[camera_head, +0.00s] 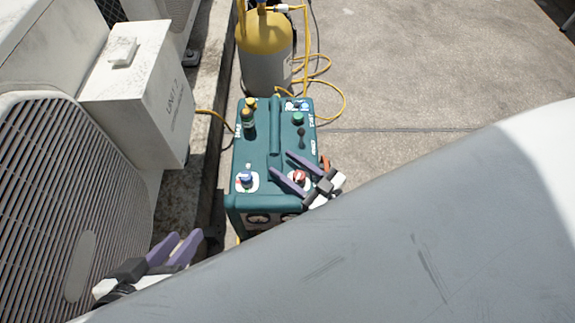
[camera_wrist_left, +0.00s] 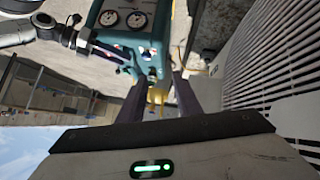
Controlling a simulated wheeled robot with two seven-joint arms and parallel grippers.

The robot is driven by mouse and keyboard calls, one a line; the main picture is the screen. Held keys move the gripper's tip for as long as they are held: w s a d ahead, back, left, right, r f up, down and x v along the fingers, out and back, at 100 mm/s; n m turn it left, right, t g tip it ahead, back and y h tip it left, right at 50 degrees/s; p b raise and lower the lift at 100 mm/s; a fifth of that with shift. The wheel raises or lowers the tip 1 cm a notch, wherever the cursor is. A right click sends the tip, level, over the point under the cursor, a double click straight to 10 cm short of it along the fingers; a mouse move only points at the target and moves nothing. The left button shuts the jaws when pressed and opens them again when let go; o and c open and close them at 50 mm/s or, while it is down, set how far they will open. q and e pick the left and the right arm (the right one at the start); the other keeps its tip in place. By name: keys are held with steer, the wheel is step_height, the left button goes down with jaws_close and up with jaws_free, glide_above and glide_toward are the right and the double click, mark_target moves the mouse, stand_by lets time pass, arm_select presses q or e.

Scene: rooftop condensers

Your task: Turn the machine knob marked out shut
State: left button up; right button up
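The teal machine (camera_head: 275,137) stands in the middle of the head view. On its top are a blue knob (camera_head: 247,179) at front left and a red knob (camera_head: 300,176) at front right. Their markings are too small to read, so I cannot tell which says out. My right gripper (camera_head: 280,162) is open over the front right of the top, its fingers on either side of the red knob; contact is unclear. My left gripper (camera_head: 183,234) is open and empty, left of and nearer than the machine. The left wrist view shows the machine (camera_wrist_left: 150,42) beyond its fingers.
A yellow-topped cylinder (camera_head: 266,55) with yellow hoses (camera_head: 322,68) stands behind the machine. Condenser units with a grille (camera_head: 60,180) and a white box (camera_head: 140,95) line the left. Open concrete (camera_head: 430,60) lies to the right. My pale arm covers the lower right.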

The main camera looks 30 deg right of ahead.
mark_target(304, 179)
steer(key=shift+s+d, duration=0.1)
steer(key=shift+s, duration=0.15)
steer(key=p+v, duration=0.2)
steer(key=v, duration=0.6)
steer(key=shift+s, duration=0.25)
arm_select(q)
steer(key=shift+s+a+f+g+y, duration=0.2)
steer(key=shift+a+f+g+y, duration=0.15)
steer(key=shift+a+f, duration=0.3)
arm_select(e)
steer(key=shift+s+d, duration=0.3)
steer(key=shift+s, duration=0.3)
